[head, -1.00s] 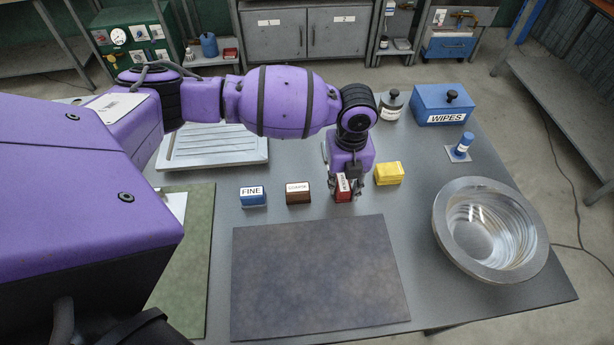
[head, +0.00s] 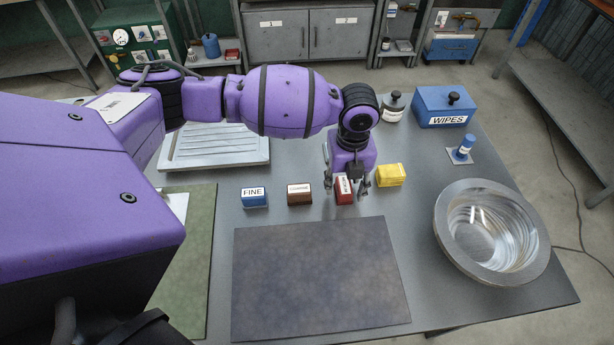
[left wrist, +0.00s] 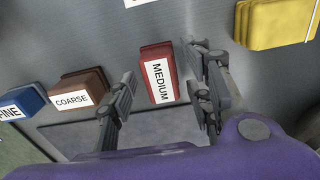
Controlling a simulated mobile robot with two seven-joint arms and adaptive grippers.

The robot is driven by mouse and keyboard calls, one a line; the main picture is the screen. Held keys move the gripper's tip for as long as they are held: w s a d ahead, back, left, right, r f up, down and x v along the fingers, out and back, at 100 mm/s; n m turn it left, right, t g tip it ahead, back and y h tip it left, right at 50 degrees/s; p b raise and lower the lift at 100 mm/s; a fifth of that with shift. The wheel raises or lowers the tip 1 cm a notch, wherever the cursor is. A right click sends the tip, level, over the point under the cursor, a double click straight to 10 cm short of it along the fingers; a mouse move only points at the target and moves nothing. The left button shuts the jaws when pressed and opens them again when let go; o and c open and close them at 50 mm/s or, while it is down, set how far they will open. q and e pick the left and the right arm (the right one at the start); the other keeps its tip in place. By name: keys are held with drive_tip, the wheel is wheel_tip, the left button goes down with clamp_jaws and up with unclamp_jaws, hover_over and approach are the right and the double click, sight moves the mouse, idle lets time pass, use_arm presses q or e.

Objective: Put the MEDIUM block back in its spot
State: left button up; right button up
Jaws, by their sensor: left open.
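The MEDIUM block is red with a white label (head: 344,190). It stands on the grey table in the row between the brown COARSE block (head: 299,194) and the yellow block (head: 390,175). In the left wrist view the MEDIUM block (left wrist: 158,75) sits between the fingers, turned a little. My left gripper (head: 346,190) is open around it, with a finger on each side and gaps showing. The blue FINE block (head: 254,198) is at the row's left end. My right gripper is not in view.
A dark mat (head: 320,280) lies in front of the row, and a green mat (head: 190,260) at left.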

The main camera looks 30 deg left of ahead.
sight(345, 185)
use_arm(q)
wheel_tip(345, 185, up, 12)
drive_tip(key=shift+f, duration=0.25)
